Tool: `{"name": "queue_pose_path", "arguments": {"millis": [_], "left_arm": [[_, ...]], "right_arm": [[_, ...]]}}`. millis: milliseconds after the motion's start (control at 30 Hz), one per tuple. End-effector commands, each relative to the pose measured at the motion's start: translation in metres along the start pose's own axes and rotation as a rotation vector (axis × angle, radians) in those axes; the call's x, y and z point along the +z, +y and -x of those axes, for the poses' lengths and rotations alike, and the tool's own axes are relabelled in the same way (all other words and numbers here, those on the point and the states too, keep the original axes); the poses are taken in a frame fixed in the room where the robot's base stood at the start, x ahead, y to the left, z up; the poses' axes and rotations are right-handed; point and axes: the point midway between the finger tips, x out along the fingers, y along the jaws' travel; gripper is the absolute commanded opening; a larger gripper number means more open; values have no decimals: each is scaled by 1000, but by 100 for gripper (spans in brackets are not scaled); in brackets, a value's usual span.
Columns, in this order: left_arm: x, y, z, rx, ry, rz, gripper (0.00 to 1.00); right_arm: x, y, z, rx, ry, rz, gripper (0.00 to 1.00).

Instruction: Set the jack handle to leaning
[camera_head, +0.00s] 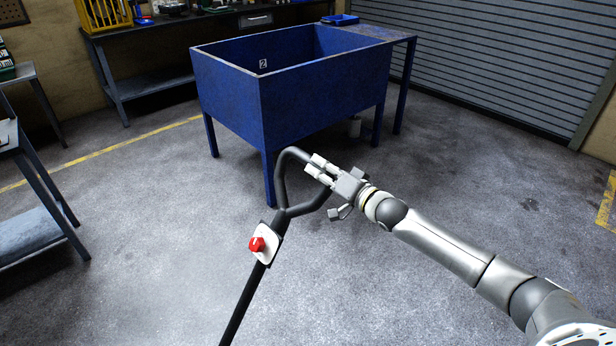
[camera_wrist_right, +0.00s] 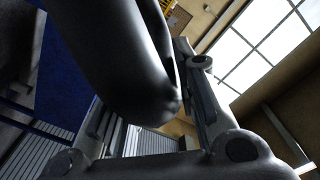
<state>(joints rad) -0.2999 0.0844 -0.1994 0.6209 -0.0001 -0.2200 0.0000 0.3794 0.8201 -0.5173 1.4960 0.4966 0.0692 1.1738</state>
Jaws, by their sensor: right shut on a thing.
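The jack handle (camera_head: 245,302) is a black pole that rises from the bottom edge of the head view, tilted to the right, and ends in a loop grip. A white plate with a red knob (camera_head: 257,244) sits below the loop. My right gripper (camera_head: 318,168) is shut on the upper right part of the loop. In the right wrist view the dark tube of the handle (camera_wrist_right: 115,50) runs between the fingers of my right gripper (camera_wrist_right: 150,115). The jack's body is out of view. My left gripper is not in view.
A blue basin on legs (camera_head: 325,95) stands just behind the handle. A dark workbench (camera_head: 150,85) is at the back left and a grey table (camera_head: 40,235) at the left edge. A roller shutter (camera_head: 510,60) closes the back right. The floor around the handle is clear.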

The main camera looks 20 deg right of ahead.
Motion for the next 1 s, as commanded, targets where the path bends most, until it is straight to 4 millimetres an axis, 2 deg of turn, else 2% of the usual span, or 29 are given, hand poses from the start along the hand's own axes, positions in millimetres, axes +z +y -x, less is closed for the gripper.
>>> {"name": "queue_pose_path", "arguments": {"millis": [33, 200, 633, 667, 700, 833, 1000], "left_arm": [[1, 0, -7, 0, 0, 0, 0], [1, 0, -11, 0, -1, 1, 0], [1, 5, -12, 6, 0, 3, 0], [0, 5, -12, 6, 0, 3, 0], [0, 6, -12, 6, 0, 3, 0], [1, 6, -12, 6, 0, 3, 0], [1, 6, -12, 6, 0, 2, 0]], "right_arm": [[2, 9, 0, 2, -2, -5, 0], [0, 18, 0, 1, -3, -20, 0], [1, 21, 0, 4, -7, -26, 0], [2, 21, 0, 4, -7, -26, 29], [2, 21, 0, 4, -8, -26, 34], [2, 21, 0, 4, -8, -25, 49], [2, 21, 0, 4, -8, -24, 49]]}}
